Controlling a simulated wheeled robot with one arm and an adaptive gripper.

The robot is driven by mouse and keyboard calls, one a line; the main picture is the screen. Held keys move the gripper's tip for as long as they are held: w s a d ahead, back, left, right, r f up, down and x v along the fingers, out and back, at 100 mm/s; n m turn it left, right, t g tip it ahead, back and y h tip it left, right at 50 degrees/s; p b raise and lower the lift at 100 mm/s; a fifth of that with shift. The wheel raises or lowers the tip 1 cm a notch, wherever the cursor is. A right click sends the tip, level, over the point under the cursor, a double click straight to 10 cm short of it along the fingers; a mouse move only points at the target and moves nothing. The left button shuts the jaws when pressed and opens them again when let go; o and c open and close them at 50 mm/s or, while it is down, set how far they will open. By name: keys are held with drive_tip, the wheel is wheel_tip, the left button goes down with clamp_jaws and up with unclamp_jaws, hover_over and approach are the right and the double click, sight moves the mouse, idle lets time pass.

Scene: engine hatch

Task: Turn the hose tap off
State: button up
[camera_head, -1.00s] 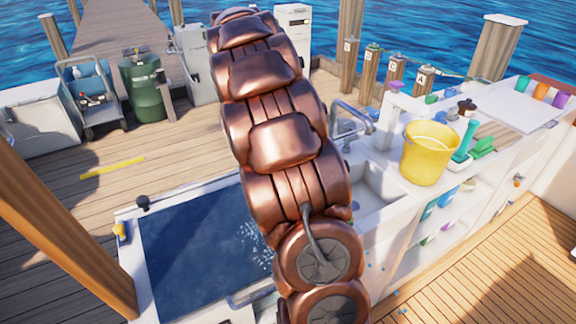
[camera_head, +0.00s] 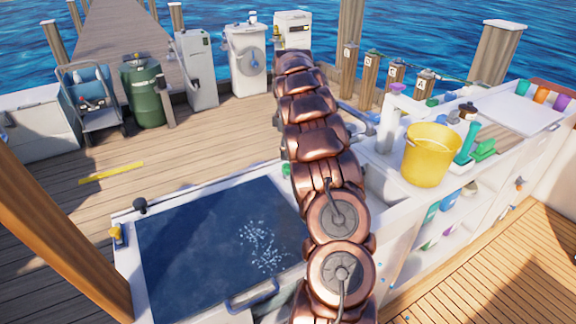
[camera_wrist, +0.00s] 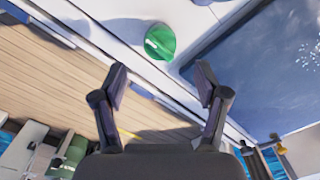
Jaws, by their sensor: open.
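A round green knob with a pale mark (camera_wrist: 160,41) sits on the white rim beside the dark blue hatch (camera_wrist: 262,60) in the wrist view. A sliver of green (camera_head: 286,170) shows at my arm's left edge in the head view. My gripper (camera_wrist: 161,73) is open and empty, with the green knob beyond and roughly between its fingertips, apart from it. The gripper is not visible in the head view. A white stand with a coiled hose (camera_head: 246,60) has a small fitting on top. I cannot tell which part is the hose tap.
A black knob (camera_head: 140,205) and a yellow fitting (camera_head: 117,233) sit at the hatch's left edge. A yellow bucket (camera_head: 430,155) stands on the white counter to the right. A green barrel (camera_head: 143,92) and a cart (camera_head: 90,102) stand on the dock. Open planking lies between.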

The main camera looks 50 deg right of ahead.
sight(288, 165)
wheel_tip(288, 165, down, 7)
drive_tip(key=shift+p, duration=0.65)
drive_tip(key=shift+c, duration=0.2)
drive_tip(key=c, duration=1.1)
